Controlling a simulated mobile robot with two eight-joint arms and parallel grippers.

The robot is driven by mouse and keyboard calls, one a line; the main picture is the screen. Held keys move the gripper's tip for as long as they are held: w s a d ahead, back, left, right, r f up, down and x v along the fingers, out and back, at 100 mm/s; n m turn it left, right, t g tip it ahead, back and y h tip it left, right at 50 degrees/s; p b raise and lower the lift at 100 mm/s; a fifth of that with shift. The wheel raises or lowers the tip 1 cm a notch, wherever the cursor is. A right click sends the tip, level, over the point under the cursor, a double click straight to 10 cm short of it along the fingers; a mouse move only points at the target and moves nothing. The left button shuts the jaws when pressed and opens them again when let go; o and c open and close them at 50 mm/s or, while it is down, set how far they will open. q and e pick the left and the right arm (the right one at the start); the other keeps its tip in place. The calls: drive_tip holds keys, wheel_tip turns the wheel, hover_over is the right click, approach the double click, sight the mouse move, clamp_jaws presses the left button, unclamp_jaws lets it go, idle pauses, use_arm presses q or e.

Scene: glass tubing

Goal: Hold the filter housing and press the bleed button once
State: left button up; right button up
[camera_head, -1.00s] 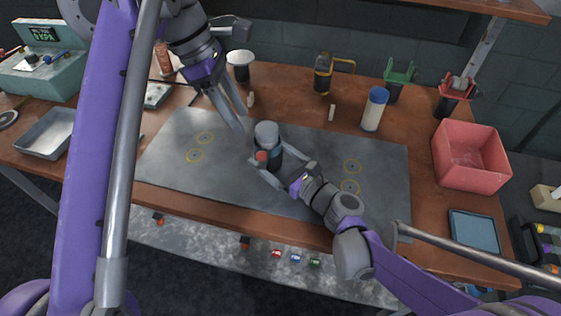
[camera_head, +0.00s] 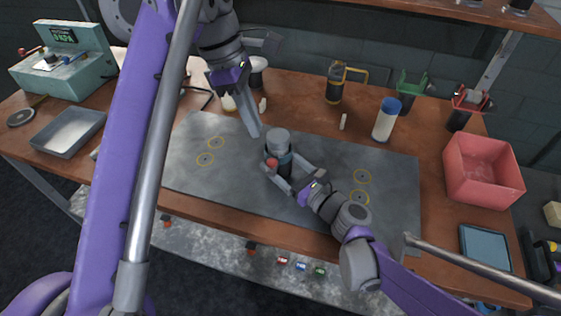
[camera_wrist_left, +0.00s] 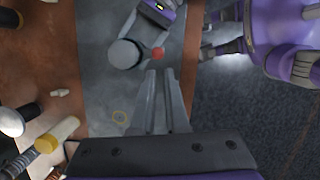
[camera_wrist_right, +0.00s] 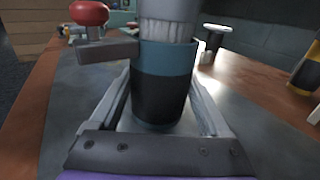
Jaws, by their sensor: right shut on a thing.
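The filter housing (camera_head: 278,137) stands upright on the grey mat, a dark cylinder with a teal band and grey cap. A red bleed button (camera_head: 272,162) sits on a side arm of it. Both show in the left wrist view, the housing (camera_wrist_left: 124,54) beside the button (camera_wrist_left: 158,53). In the right wrist view my right gripper (camera_wrist_right: 160,105) is shut around the housing's dark lower body (camera_wrist_right: 160,95), below the button (camera_wrist_right: 89,13). My left gripper (camera_head: 255,133) is empty, just up and left of the housing, apart from it; its fingertips (camera_wrist_left: 160,72) are nearly together.
The grey mat (camera_head: 330,165) has yellow ring marks and free room right of the housing. Behind it stand a blue-capped white cylinder (camera_head: 385,120) and a yellow-handled dark item (camera_head: 335,85). A pink bin (camera_head: 480,170) is at right, a metal tray (camera_head: 68,132) at left.

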sight(272, 160)
use_arm(q)
drive_tip(key=d, duration=0.1)
drive_tip(key=d+m+y, duration=0.1)
drive_tip(key=d+y, duration=0.1)
drive_tip(key=shift+s+m+t, duration=0.25)
drive_tip(key=shift+m+t, duration=0.05)
clamp_jaws()
drive_tip(key=shift+y, duration=0.5)
drive_tip(key=shift+d+f, duration=0.1)
drive_tip(key=shift+f, duration=3.1)
drive_tip(key=shift+f, duration=0.15)
drive_tip(key=shift+f, duration=0.95)
drive_tip(key=shift+r, duration=0.8)
